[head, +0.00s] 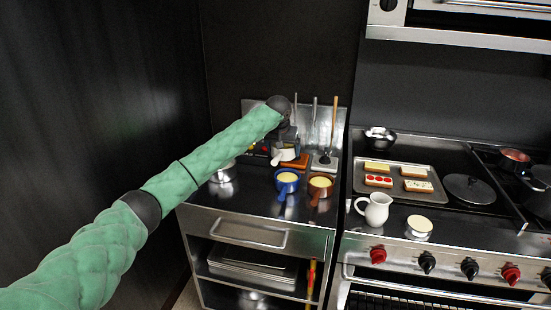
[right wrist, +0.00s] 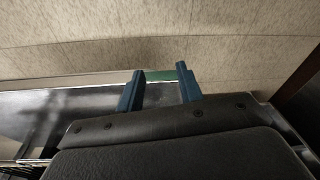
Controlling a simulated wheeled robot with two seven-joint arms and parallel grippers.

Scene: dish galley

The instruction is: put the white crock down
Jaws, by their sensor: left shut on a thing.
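My left arm reaches from the left over the steel counter. My left gripper (head: 285,140) is at the back of that counter, shut on the white crock (head: 284,155). The crock is small in view and partly covered by the gripper, and I cannot tell whether its base touches anything. An orange-brown board (head: 297,162) lies just beside and behind it. In the right wrist view my right gripper (right wrist: 160,88) has its two blue fingers apart with nothing between them.
A blue pot (head: 287,182) and a brown pot (head: 320,186) stand in front of the crock. A steel pot (head: 223,172) is to the left. Upright utensils stand behind. The stove to the right holds a white jug (head: 375,210) and a tray (head: 432,197). The counter's front left is bare.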

